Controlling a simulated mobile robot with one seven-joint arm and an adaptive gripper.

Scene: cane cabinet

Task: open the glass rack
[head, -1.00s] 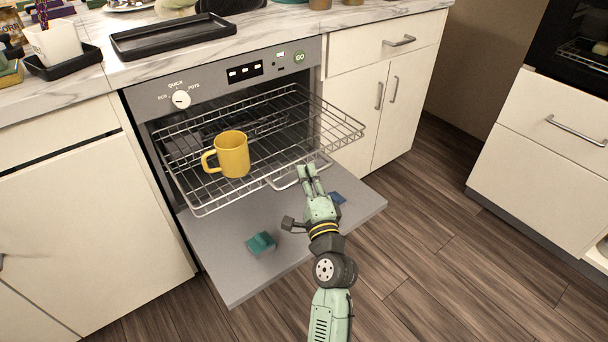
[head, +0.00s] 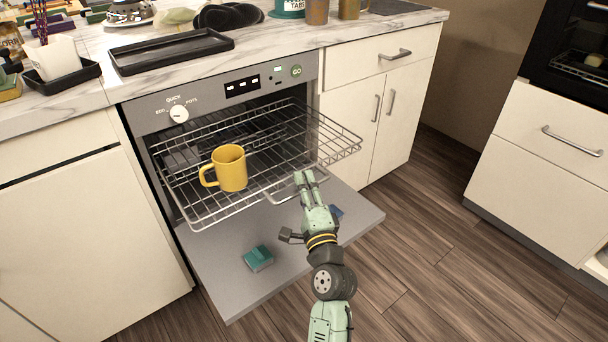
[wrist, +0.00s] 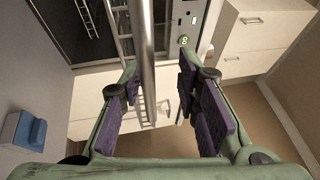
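The glass rack (head: 175,210), a silver wire rack, sticks out of the dishwasher above its lowered door. A yellow mug (head: 231,169) stands upright on it. The rack's front handle (head: 283,197) is a bar loop at its front edge. My gripper (head: 304,176) is at the right part of this handle. In the wrist view my gripper (wrist: 163,105) has its purple-padded fingers spread wide, with a metal bar (wrist: 147,60) running between them. I see gaps on both sides of the bar, so the fingers are not clamped on it.
A black tray (head: 170,50) sits on the counter above. The wood floor (head: 440,255) at right is clear.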

